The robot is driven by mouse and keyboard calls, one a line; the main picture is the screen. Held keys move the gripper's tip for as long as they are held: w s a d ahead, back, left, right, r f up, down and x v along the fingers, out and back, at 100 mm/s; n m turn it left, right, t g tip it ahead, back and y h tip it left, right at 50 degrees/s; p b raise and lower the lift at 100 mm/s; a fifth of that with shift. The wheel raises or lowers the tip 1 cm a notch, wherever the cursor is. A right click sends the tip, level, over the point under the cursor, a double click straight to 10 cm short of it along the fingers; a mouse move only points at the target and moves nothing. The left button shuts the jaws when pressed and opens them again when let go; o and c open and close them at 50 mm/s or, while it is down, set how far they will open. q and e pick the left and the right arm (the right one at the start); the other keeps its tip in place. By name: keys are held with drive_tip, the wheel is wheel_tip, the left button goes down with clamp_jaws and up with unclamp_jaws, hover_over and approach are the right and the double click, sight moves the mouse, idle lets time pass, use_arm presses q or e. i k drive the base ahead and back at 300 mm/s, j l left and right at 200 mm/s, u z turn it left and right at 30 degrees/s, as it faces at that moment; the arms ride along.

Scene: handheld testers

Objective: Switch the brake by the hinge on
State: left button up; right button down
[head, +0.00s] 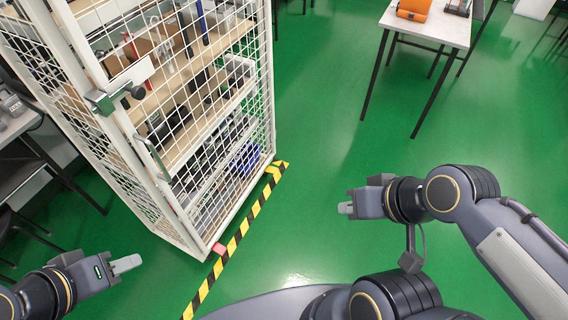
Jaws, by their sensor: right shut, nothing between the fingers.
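A white wire-mesh cage cabinet (190,212) stands at the upper left, with loaded shelves behind its mesh front. A latch with a dark knob (120,90) and a handle (151,158) are on its left upright, so the hinge side seems to be the right upright (268,70). A small red tab (219,248), perhaps a brake pedal, shows at the near bottom corner. I cannot make out a brake at the right bottom corner. My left gripper (126,264) is left of the cage's near corner, apart from it; its jaw gap is unclear. My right gripper (346,209) is shut and empty, right of the cage.
Yellow-black floor tape (238,238) runs along the cage's front foot. A white table (440,25) with an orange case (413,9) stands at the upper right. A bench and dark furniture are at the left edge. The green floor (325,130) between cage and table is clear.

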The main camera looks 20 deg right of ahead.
sight(270, 169)
drive_tip(key=i+l, duration=0.25)
drive_tip(key=i+l+u, duration=0.15)
drive_tip(key=l, duration=0.3)
drive_tip(key=i+l, duration=0.3)
drive_tip(key=i+l+u, duration=0.1)
drive_tip(key=l, duration=0.3)
drive_tip(key=i, duration=0.1)
